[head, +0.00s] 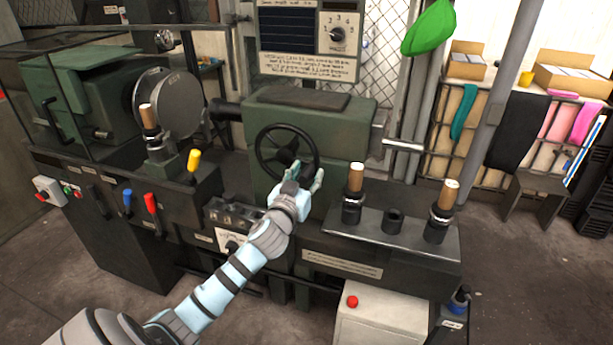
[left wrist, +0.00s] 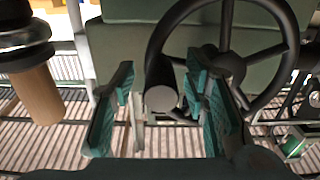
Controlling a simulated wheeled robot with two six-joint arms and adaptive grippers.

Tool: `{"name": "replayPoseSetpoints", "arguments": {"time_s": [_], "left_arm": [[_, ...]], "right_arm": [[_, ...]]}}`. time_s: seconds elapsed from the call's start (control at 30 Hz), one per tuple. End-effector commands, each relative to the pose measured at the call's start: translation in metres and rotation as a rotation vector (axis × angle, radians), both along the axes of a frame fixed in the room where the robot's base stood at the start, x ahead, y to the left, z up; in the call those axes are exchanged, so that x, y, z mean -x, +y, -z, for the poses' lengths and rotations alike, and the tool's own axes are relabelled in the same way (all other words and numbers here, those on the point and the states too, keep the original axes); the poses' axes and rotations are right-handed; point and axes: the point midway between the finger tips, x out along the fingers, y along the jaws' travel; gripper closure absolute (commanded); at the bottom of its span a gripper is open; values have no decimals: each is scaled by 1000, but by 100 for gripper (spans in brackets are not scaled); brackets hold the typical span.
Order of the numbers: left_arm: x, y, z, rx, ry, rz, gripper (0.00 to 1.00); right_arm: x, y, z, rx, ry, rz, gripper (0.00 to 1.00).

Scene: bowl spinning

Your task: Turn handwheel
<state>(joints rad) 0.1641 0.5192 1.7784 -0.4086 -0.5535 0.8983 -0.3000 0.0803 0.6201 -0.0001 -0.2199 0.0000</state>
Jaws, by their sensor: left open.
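The handwheel (head: 286,156) is a dark spoked wheel on the front of the green machine housing. It also fills the upper right of the left wrist view (left wrist: 228,66). A dark handle with a round grey end (left wrist: 160,98) stands out at its rim. My left gripper (head: 306,173) is open at the wheel's lower right edge. In the left wrist view its two teal-padded fingers (left wrist: 160,70) are spread, with the handle's end between them in the picture. A gap shows between the left finger and the handle; contact at the right finger cannot be told. My right gripper is not in view.
Two upright wooden-topped handles (head: 355,178) (head: 445,195) stand on a plate right of my left gripper. One wooden handle (left wrist: 38,92) shows in the left wrist view. A yellow lever (head: 193,160), a red lever (head: 151,202) and a blue lever (head: 127,200) stand to the left.

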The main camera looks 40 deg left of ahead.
Motion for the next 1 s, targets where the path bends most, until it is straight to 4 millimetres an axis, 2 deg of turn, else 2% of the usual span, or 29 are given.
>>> {"name": "replayPoseSetpoints", "arguments": {"time_s": [0.27,0.5,0.83,1.0], "left_arm": [[-2,1,0,0,1,0,60],[-2,1,0,0,1,0,99],[-3,0,0,4,0,2,100],[-9,-10,-3,35,-10,17,100]], "right_arm": [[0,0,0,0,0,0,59],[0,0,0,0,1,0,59],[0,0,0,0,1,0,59],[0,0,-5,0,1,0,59]]}}
